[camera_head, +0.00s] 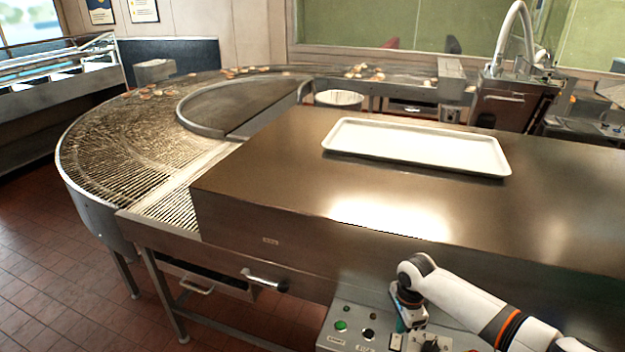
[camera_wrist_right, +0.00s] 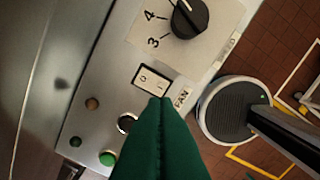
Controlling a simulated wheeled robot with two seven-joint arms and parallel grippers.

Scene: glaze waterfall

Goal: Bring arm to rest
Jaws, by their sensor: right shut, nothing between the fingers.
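My right arm comes in at the lower right of the head view. Its gripper (camera_head: 401,325) points down at the control panel (camera_head: 345,340) on the front of the metal machine. In the right wrist view the green fingers (camera_wrist_right: 161,104) are pressed together with nothing between them. Their tips overlap the lower edge of a white rocker switch (camera_wrist_right: 150,79) beside the label FAN. I cannot tell whether they touch it. A black knob (camera_wrist_right: 189,18) with numbers sits above the switch. My left gripper is not in view.
An empty white tray (camera_head: 420,134) lies on the machine's flat metal top (camera_head: 270,180). A curved wire conveyor (camera_head: 110,150) runs around the left, with small ring-shaped pieces (camera_head: 160,90) farther along. A handle (camera_head: 265,280) juts from the machine's front. Tiled floor at lower left is open.

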